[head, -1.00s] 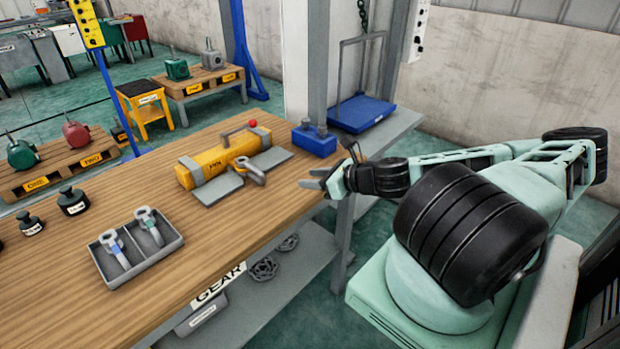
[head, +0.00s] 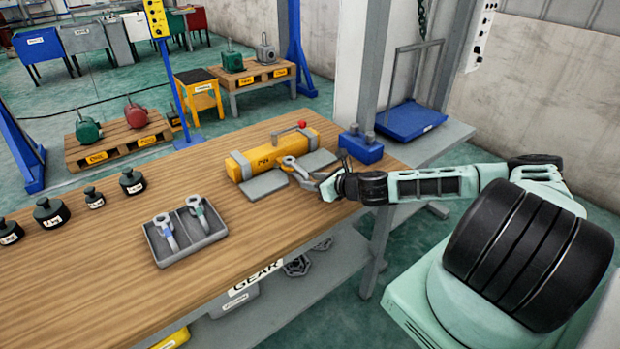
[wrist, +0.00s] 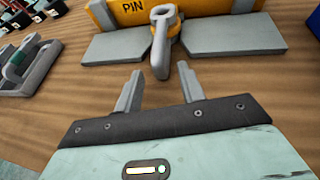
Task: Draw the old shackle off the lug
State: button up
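The old shackle (head: 290,168) is a grey ring-ended piece standing at the front of a yellow beam marked PIN (head: 262,158). My gripper (head: 314,181) is just to the right of the shackle over the bench. In the wrist view my gripper (wrist: 159,80) has its two fingers apart, with bare wood between them. The fingertips are short of the shackle and not touching it.
A grey tray (head: 190,240) with two shackles stands at the bench front. Several dark weights (head: 95,198) stand to the left. A blue block (head: 361,148) sits right of the beam, and a red-knobbed lever (head: 301,125) rises behind it. The wood between tray and weights is clear.

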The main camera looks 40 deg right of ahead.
jog(key=shift+x, duration=1)
grip_shut()
jog(key=shift+s, duration=0.1)
